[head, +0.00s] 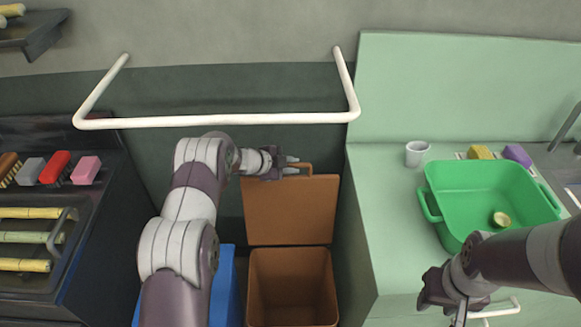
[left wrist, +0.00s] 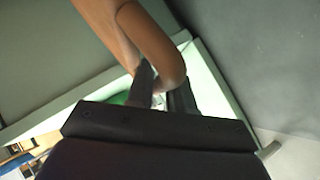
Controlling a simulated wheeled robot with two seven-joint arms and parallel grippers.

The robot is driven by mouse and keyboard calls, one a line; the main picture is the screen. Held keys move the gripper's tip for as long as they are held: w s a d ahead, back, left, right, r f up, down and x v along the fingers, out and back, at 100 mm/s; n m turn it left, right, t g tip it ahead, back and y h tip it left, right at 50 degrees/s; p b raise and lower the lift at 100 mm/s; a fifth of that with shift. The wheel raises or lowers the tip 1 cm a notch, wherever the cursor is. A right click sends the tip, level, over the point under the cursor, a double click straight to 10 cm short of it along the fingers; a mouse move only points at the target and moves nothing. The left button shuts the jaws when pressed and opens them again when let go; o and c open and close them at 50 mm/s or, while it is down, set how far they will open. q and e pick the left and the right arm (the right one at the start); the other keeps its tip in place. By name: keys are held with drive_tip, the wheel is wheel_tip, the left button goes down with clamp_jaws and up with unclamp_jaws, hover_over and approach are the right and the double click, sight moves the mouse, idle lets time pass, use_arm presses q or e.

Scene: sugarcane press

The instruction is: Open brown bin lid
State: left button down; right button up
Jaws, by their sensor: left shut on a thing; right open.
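The brown bin (head: 291,290) stands on the floor between the two counters. Its brown lid (head: 290,212) is raised upright behind the opening, and the inside of the bin shows. My left gripper (head: 292,165) is at the top of the lid, shut on the lid's handle (head: 307,168). In the left wrist view the looped brown handle (left wrist: 155,45) passes between the fingers of my left gripper (left wrist: 162,92). My right gripper (head: 447,300) is open and empty, over the front of the green counter.
A blue bin (head: 227,290) stands left of the brown one, partly behind my left arm. A white rail (head: 225,120) crosses above. On the green counter (head: 385,200) are a green basin (head: 450,205) and a white cup (head: 416,153). A dark rack with cane (head: 30,237) is at left.

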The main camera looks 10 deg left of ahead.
use_arm(q)
drive_tip(key=shift+w+a+f, duration=0.15)
drive_tip(key=shift+w+f, duration=0.05)
drive_tip(key=shift+w, duration=0.25)
drive_tip(key=c, duration=1.1)
unclamp_jaws()
drive_tip(key=shift+s, duration=0.1)
drive_tip(key=v, duration=1.2)
drive_tip(key=shift+a+r+b, duration=0.25)
drive_tip(key=shift+r+b, duration=0.05)
drive_tip(key=shift+r, duration=0.05)
